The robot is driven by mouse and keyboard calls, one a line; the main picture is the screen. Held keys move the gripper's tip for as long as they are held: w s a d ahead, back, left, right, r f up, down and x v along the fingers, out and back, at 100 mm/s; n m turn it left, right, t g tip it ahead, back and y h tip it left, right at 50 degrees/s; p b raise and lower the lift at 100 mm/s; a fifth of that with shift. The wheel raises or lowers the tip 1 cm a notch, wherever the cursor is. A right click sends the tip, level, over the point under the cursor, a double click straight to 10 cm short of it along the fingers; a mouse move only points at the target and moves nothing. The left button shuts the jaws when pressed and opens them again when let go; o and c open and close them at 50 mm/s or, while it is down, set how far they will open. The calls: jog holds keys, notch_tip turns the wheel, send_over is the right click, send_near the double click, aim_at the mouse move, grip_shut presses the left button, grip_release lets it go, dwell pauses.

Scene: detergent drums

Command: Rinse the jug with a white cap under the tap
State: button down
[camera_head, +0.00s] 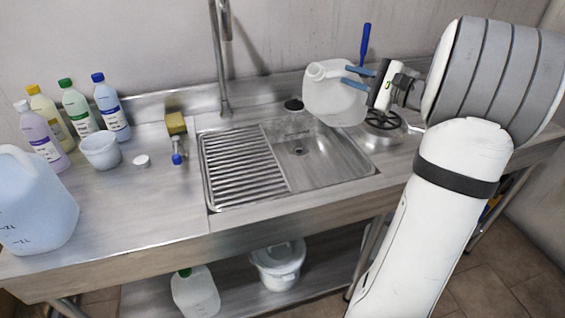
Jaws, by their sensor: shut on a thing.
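My gripper (356,77), with blue fingers, is shut on a translucent white jug (335,100). It holds the jug from its right side, above the right rear of the sink. The jug is tilted, with its neck at the upper left; I cannot tell whether the white there is a cap or an open rim. The tall metal tap (221,60) stands behind the sink, to the left of the jug and apart from it. The steel sink (338,172) has its basin on the right and a ribbed drainer on the left. No running water shows.
Several capped bottles (76,108), a white pot (100,150), a small white lid (141,160) and a brush with a yellow head (176,124) stand or lie on the left counter. A large bluish jug (32,205) is at front left. A green-capped jug (196,294) and a white bucket (278,268) are below.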

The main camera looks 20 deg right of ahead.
jog(key=m+p, duration=0.2)
jog(key=p, duration=0.1)
jog(key=shift+r+m, duration=0.25)
jog(key=shift+m, duration=0.05)
jog(key=shift+f+m+p, duration=0.2)
jog(key=shift+m+p, duration=0.3)
jog(key=shift+p, duration=0.15)
jog(key=shift+r+m+p, duration=0.2)
jog(key=shift+m+p, duration=0.4)
jog(key=shift+p, duration=0.5)
jog(key=m+p, duration=0.3)
jog(key=p, duration=0.2)
jog(key=shift+m+p, duration=0.4)
jog(key=shift+f+m+p, duration=0.2)
jog(key=shift+m+p, duration=0.25)
jog(key=shift+m, duration=0.05)
